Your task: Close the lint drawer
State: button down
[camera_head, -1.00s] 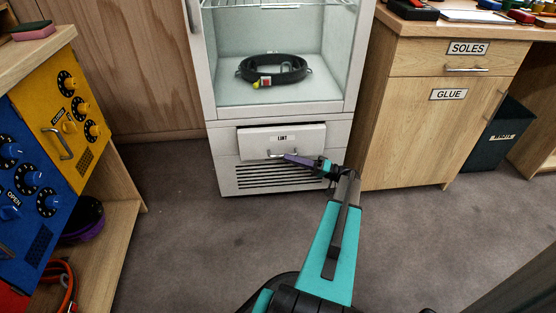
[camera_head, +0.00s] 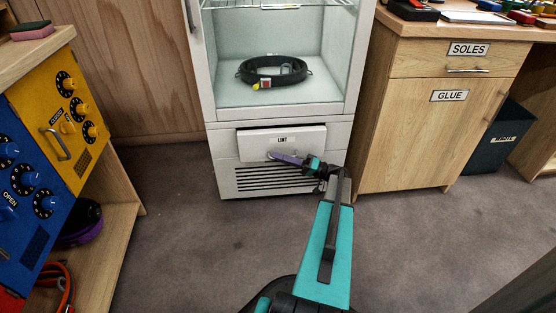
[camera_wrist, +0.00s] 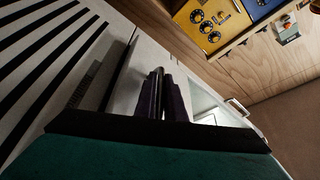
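The lint drawer (camera_head: 309,138) has a white front with a "LINT" label and sits low in the white cabinet, above a slatted vent. A dark gap shows along its top and left edge, and the front looks slightly out from the cabinet face. My gripper (camera_head: 270,155) is at the lower middle of the drawer front, over the place of its handle, which it mostly hides. In the wrist view my gripper's two dark purple fingers (camera_wrist: 164,84) are close together against the pale drawer front (camera_wrist: 142,62). I cannot tell whether the handle is between them.
Above the drawer, the glass-fronted cabinet compartment (camera_head: 225,89) holds a black ring-shaped item (camera_head: 273,72). A wooden cabinet (camera_head: 415,134) with "SOLES" and "GLUE" labels stands right. Blue and yellow knob panels (camera_head: 73,112) stand left. Grey floor (camera_head: 170,230) is open in front.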

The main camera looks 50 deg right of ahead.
aim_at(280, 150)
jog(key=shift+w+d+p, duration=0.3)
jog(key=shift+w+d, duration=1.2)
jog(key=shift+w, duration=0.2)
jog(key=shift+r, duration=0.1)
jog(key=c, duration=2.2)
grip_release()
jog(key=shift+o, duration=0.2)
jog(key=p+v, duration=0.3)
jog(key=v, duration=1.1)
jog(key=shift+p, duration=0.3)
